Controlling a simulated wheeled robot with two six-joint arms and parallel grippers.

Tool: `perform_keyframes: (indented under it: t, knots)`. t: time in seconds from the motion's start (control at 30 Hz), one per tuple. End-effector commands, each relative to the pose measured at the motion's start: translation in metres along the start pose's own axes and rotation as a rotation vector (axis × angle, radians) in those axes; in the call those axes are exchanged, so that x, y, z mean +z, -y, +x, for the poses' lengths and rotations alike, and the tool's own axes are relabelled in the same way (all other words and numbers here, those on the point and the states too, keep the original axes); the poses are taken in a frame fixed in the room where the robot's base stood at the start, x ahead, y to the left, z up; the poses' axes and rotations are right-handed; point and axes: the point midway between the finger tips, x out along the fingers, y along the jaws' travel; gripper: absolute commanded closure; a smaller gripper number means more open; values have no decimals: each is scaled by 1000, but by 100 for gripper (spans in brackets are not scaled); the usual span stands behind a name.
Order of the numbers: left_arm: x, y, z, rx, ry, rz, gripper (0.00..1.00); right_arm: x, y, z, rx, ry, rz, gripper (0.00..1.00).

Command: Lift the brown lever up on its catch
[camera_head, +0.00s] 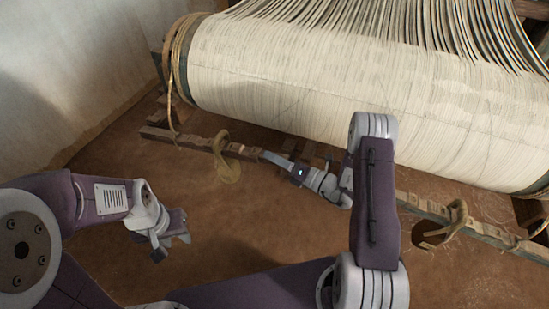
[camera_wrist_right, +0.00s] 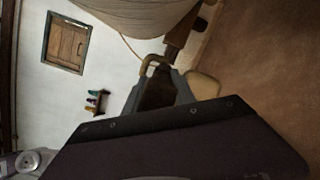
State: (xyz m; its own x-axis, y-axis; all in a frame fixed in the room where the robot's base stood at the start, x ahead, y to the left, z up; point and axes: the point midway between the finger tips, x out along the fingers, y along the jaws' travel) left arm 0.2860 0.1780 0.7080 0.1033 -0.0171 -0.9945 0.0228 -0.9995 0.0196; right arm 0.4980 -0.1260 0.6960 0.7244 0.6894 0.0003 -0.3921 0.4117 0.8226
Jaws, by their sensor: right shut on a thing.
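The brown lever (camera_head: 196,141) is a long wooden bar lying low in front of the cloth roll, running from the left towards the lower right in the head view. My right gripper (camera_head: 268,157) reaches it from the right, and its jaws are shut on the bar just right of a rope loop. In the right wrist view, the fingers (camera_wrist_right: 163,92) close around a dark brown part of the bar. My right arm hides the bar's middle in the head view. My left gripper (camera_head: 172,247) is open and empty, low above the floor. I cannot make out the catch.
A large roll of pale warp threads (camera_head: 330,85) stands just behind the bar. Rope loops hang on the bar at left (camera_head: 227,170) and right (camera_head: 455,226). A plastered wall (camera_head: 70,60) is at left. The brown earth floor in front is clear.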

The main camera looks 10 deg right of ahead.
Motion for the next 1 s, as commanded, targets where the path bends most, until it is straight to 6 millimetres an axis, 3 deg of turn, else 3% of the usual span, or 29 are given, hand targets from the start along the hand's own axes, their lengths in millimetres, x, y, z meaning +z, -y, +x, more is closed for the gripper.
perform_keyframes:
  t: [0.73,0.77,0.83,1.0]
  knots:
    - [1,0,7,0,0,0,64,-9,12,-2,19,10,7,100]
    - [1,0,7,0,0,0,64,-9,12,-2,19,10,8,66]
    - [1,0,7,0,0,0,64,-9,12,-2,19,10,7,47]
    - [1,0,7,0,0,0,64,-8,12,-2,19,11,7,47]
